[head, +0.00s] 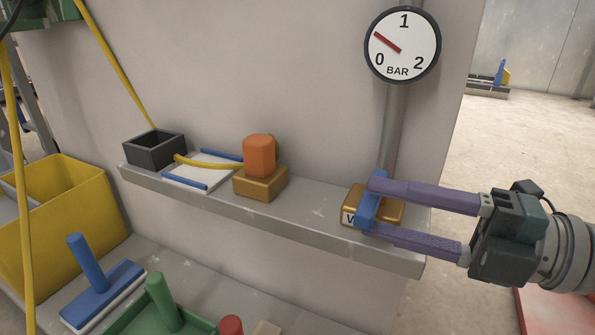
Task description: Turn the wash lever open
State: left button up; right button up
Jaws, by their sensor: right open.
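The wash lever (369,207) is a blue bar on a brass valve block (390,211) near the right end of the grey shelf. It runs from the back of the block to its front, roughly in line with the pipe behind. A label starting with "W" or "V" shows partly on the block's front. My right gripper (367,206) comes in from the right with its purple fingers apart, one at the lever's far part and one at its near part. Whether they touch it I cannot tell. My left gripper is not in view.
A gauge (402,45) on the pipe reads between 0 and 1 bar. The shelf (310,218) also holds an orange knob (259,156) on a brass block, a white pad and a dark box (154,150).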

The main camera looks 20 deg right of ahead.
jog(key=shift+s+d+r, duration=0.1)
jog(key=shift+s+d, duration=0.05)
jog(key=shift+d, duration=0.05)
jog(key=p+v, duration=0.3)
jog(key=v, duration=0.6)
jog(key=shift+d, duration=0.2)
jog(key=shift+s, duration=0.15)
